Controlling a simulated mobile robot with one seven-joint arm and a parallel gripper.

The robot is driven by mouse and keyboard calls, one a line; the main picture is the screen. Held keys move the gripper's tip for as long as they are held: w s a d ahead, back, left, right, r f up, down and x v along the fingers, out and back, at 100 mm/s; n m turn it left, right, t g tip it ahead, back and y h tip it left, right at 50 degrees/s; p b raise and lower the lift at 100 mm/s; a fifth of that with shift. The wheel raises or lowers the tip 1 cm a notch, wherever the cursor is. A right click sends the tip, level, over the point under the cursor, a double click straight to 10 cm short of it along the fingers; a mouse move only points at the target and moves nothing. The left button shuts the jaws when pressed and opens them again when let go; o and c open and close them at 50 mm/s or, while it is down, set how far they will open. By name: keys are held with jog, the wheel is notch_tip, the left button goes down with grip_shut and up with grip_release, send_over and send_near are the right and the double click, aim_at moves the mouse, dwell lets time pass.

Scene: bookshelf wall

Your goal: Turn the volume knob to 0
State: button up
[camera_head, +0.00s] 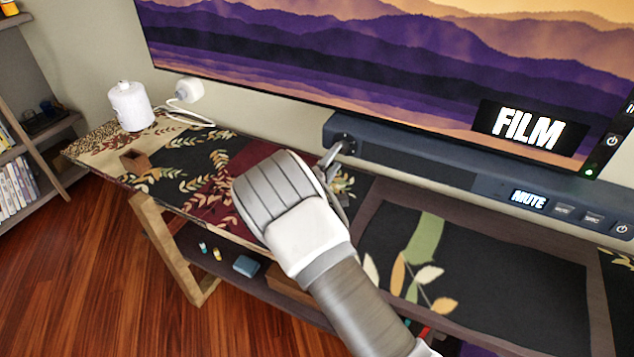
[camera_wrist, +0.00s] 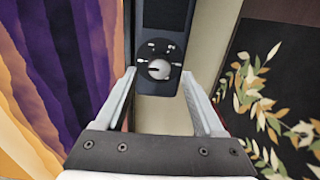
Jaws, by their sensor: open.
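The volume knob (camera_wrist: 159,69) is a round silver-grey dial on the end of the dark soundbar in the wrist view. It sits between and a little beyond my two open fingertips (camera_wrist: 159,80), with no contact that I can make out. In the head view the dark soundbar (camera_head: 420,160) stands below the screen, and its display (camera_head: 528,199) reads MUTE. My gripper (camera_head: 335,165) is at the soundbar's left end there. Its fingers and the knob are mostly hidden behind my wrist in that view.
A large screen (camera_head: 380,70) showing FILM hangs just above the soundbar. A shelf (camera_head: 30,140) stands far left.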

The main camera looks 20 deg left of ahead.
jog(key=s+a, duration=0.2)
jog(key=s, duration=1.1)
jog(key=shift+p, duration=0.45)
jog(key=shift+d+r, duration=0.1)
